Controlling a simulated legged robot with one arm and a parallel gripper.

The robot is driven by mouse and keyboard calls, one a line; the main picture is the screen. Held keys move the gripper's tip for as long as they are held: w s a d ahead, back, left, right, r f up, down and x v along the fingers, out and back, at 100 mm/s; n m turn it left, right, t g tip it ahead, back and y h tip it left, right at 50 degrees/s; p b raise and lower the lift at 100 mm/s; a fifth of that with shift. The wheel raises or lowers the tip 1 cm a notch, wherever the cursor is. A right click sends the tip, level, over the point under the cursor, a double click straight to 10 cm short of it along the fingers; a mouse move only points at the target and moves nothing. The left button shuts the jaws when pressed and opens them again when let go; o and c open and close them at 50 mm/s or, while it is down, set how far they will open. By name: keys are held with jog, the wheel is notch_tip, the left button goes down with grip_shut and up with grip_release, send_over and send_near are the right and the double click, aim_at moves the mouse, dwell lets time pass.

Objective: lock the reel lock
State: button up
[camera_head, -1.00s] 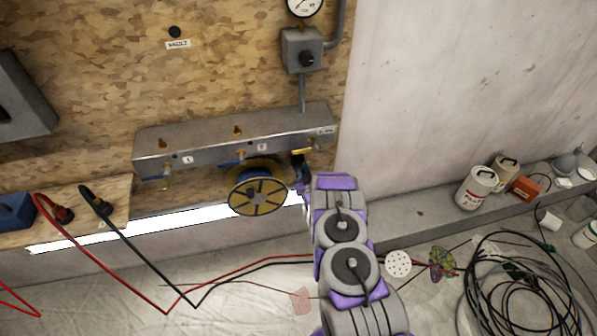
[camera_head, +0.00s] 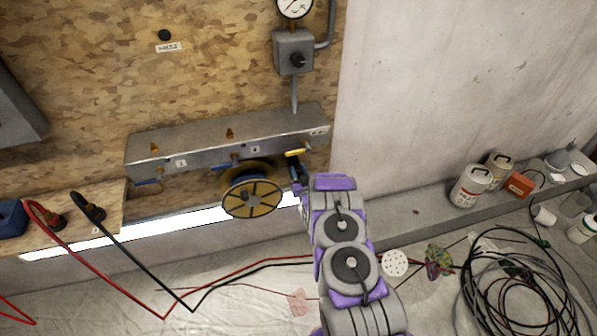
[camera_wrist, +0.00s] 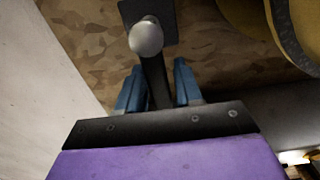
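The reel (camera_head: 252,198), a round yellow disc with dark spoke-like marks, hangs under the grey metal manifold on the wood wall. Its edge shows at top right in the wrist view (camera_wrist: 290,25). My gripper (camera_head: 297,178) is just right of the reel. In the wrist view, my gripper's blue fingers (camera_wrist: 158,88) stand apart, one on each side of a dark lever (camera_wrist: 155,75) with a round grey knob (camera_wrist: 146,38). The lever comes from a dark plate and looks like the reel lock. Small gaps appear beside it; firm contact is not visible.
Red and black cables cross the sheeted floor. White cans (camera_head: 470,185) stand on the right ledge, and coiled black cable (camera_head: 515,285) lies at lower right.

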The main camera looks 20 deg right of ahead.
jog(key=shift+o, duration=0.7)
jog(key=shift+r, duration=0.2)
jog(key=s+p, duration=0.4)
jog(key=s, duration=1.3)
jog(key=shift+s+p, duration=0.15)
jog(key=shift+p, duration=0.15)
